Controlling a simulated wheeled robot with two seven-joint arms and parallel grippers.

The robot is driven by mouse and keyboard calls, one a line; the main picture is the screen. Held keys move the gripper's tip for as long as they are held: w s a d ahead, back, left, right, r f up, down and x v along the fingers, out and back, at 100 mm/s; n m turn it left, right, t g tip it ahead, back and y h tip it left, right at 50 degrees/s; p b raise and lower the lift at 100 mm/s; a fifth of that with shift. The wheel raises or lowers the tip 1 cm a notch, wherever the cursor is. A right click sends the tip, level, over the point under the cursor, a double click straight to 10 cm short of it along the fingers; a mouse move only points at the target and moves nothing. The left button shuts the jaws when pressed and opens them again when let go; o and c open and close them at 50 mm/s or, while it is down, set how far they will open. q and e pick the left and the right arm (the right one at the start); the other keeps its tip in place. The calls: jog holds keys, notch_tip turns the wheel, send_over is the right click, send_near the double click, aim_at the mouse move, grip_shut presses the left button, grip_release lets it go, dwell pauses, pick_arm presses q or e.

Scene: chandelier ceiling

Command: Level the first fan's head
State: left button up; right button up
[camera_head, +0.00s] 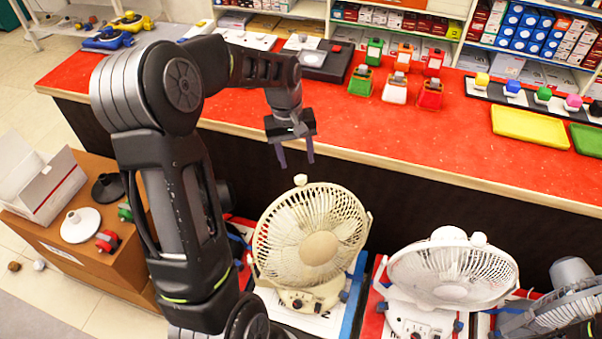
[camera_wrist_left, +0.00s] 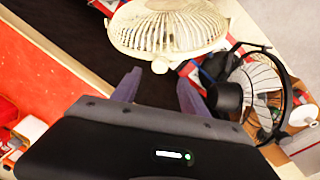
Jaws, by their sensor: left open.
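Several fans stand in a row before the red counter; I cannot tell which one is called first. The cream fan (camera_head: 318,249) has its round head tipped back, facing partly upward; it also shows in the left wrist view (camera_wrist_left: 168,30). A dark fan (camera_wrist_left: 262,80) shows in the left wrist view; in the head view my left arm mostly hides it. The white fan (camera_head: 452,275) is tipped further up, and a grey fan (camera_head: 560,300) is at the right edge. My left gripper (camera_head: 296,163) is open and empty, above and behind the cream fan, apart from it. My right gripper is not in view.
The red counter (camera_head: 430,145) runs behind the fans and carries tape dispensers (camera_head: 397,82), a yellow tray (camera_head: 530,126) and a green tray (camera_head: 588,140). A brown box (camera_head: 110,265) with small items stands at the left. Shelves of boxes line the back.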

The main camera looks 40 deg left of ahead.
aim_at(300, 177)
pick_arm(q)
jog(key=f, duration=0.5)
jog(key=f+p, duration=0.1)
jog(key=f, duration=0.1)
jog(key=shift+w+d+f, duration=0.3)
grip_shut()
dwell(1.2)
